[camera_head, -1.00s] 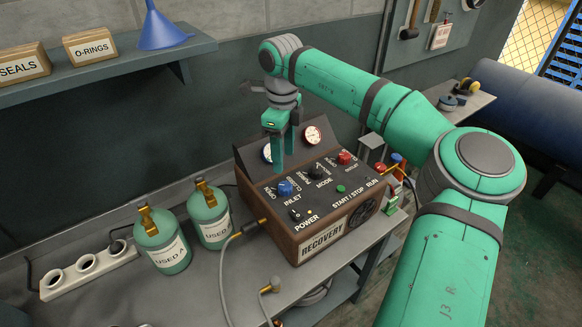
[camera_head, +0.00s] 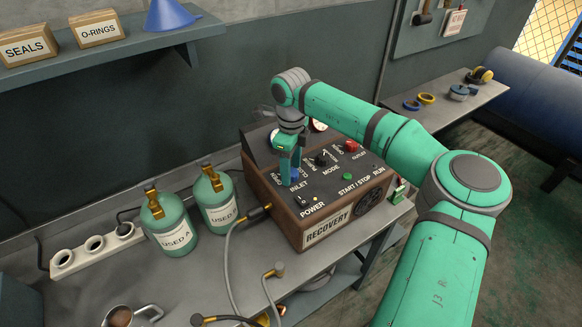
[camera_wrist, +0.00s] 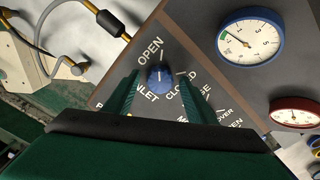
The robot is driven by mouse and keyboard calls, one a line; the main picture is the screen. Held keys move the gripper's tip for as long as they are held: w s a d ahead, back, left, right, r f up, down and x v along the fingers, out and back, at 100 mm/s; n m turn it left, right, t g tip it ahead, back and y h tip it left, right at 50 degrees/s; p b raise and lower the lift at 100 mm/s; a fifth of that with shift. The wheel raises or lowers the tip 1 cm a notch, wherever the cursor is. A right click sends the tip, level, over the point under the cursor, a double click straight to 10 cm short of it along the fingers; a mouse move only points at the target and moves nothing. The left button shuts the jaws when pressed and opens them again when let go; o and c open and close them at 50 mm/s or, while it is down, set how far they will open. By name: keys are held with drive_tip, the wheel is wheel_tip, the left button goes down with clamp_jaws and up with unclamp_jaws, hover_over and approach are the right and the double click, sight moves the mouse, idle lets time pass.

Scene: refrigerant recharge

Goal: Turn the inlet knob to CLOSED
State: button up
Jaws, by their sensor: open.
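The inlet knob is blue and sits on the recovery machine's (camera_head: 322,229) top panel. In the wrist view the inlet knob (camera_wrist: 159,76) lies between the two fingers of my gripper (camera_wrist: 157,88), with a small gap on each side. Its pale pointer line aims up toward the gap between the OPEN and CLOSED labels, nearer OPEN. In the head view my gripper (camera_head: 290,180) is over the INLET label area and hides most of the knob. The fingers are open, one on each side of the knob.
On the panel, a black mode knob (camera_head: 322,160) and a red outlet knob (camera_head: 352,146) stand to the right. A blue-rimmed gauge (camera_wrist: 251,34) is close by. Two green cylinders (camera_head: 168,225) stand left of the machine. A hose (camera_head: 232,250) runs from its left side.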

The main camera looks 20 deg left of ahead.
drive_tip(key=shift+a, duration=0.1)
drive_tip(key=c, duration=1)
drive_tip(key=shift+w, duration=0.1)
drive_tip(key=shift+c, duration=0.2)
